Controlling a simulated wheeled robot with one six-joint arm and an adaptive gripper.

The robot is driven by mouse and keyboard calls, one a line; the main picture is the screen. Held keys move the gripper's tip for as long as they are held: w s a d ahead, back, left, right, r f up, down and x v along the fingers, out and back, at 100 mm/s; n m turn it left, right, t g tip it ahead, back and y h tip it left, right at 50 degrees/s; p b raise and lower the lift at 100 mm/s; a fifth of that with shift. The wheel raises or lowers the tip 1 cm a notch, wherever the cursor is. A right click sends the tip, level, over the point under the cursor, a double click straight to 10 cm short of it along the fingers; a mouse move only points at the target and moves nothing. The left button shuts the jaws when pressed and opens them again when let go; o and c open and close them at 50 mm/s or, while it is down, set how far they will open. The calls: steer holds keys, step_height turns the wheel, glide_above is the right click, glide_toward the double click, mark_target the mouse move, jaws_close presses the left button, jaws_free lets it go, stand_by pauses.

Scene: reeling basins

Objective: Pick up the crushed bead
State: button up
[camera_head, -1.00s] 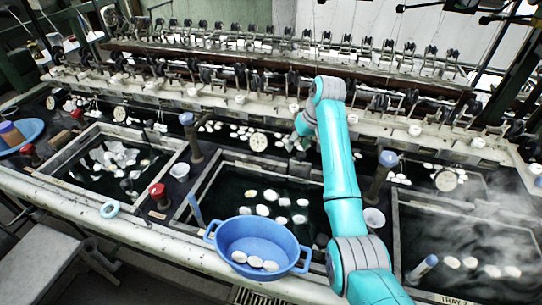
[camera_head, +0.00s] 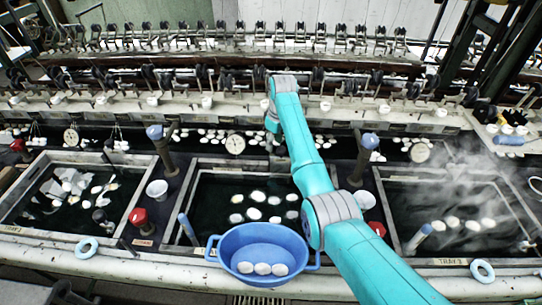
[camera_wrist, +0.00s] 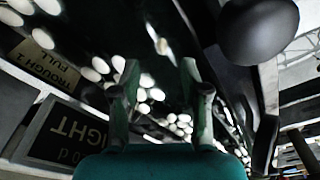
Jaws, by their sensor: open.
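I cannot single out a crushed bead in either view. Many small white cocoon-like pieces float in the dark water, and a cluster of white pieces (camera_wrist: 178,124) shows beyond and between my fingers in the wrist view. A slim, tilted pale piece (camera_wrist: 158,40) lies ahead of the fingertips; I cannot tell what it is. My gripper (camera_wrist: 160,75) is open, with both fingers apart and nothing visibly held between them. In the head view my gripper (camera_head: 279,152) is small and partly hidden by my arm, over the dark channel behind the middle basin.
A blue tub (camera_head: 221,268) holding several white pieces stands at the front of the middle basin (camera_head: 196,200). Dial gauges (camera_head: 236,144), upright posts (camera_head: 163,150) and the reeling machine's ledge (camera_head: 180,112) surround the channel. Steam rises over the right basin (camera_head: 392,218). A dark round knob (camera_wrist: 258,30) is close in the wrist view.

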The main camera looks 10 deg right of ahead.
mark_target(272, 154)
steer(key=shift+w+a+f, duration=0.1)
steer(key=shift+a+f, duration=0.05)
steer(key=shift+f, duration=1.15)
steer(key=shift+a+f, duration=0.1)
steer(key=shift+f, duration=1.2)
steer(key=c, duration=0.7)
